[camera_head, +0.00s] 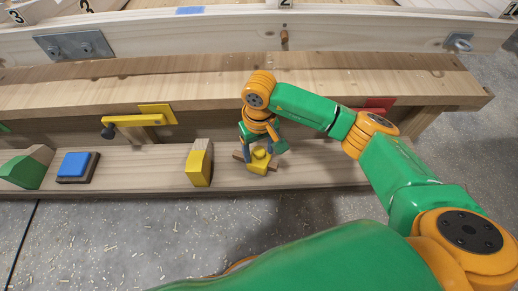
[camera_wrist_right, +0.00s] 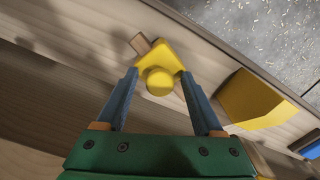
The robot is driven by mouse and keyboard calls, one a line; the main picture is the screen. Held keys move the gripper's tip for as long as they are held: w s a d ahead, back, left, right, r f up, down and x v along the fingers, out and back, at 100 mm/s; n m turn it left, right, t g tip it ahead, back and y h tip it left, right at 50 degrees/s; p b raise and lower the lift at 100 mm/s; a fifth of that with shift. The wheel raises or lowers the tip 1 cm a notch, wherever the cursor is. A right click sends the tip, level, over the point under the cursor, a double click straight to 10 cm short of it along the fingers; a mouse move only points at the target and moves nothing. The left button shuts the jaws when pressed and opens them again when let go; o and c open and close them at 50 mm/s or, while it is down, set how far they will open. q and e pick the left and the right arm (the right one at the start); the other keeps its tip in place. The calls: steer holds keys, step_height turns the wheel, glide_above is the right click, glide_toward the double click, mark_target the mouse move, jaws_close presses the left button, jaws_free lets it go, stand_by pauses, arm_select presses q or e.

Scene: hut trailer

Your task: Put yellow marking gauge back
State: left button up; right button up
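The yellow marking gauge (camera_head: 259,161), with a short wooden beam and a round yellow knob, rests on the low wooden shelf of the bench (camera_head: 318,180). My right gripper (camera_head: 258,156) reaches down over it. In the right wrist view the gauge (camera_wrist_right: 158,56) sits between the two blue-grey fingertips (camera_wrist_right: 158,74) of my right gripper. The fingers are spread, with gaps beside the knob; contact with the gauge's body cannot be made out. My left gripper is out of view.
A yellow-ended wooden block (camera_head: 200,163) stands left of the gauge; it also shows in the wrist view (camera_wrist_right: 256,99). Further left are a blue-topped block (camera_head: 77,166) and a green-ended block (camera_head: 25,169). A yellow clamp-like tool (camera_head: 135,121) is behind. The bench top's front edge (camera_head: 200,98) overhangs the shelf.

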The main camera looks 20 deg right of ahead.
steer(key=shift+r+p, duration=0.35)
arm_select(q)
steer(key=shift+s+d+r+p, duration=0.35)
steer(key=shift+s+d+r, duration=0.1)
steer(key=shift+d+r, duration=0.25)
arm_select(e)
step_height(320, 180, up, 12)
steer(key=shift+f, duration=0.15)
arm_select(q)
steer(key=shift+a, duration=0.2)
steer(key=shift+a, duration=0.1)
arm_select(e)
steer(key=shift+s+f, duration=0.1)
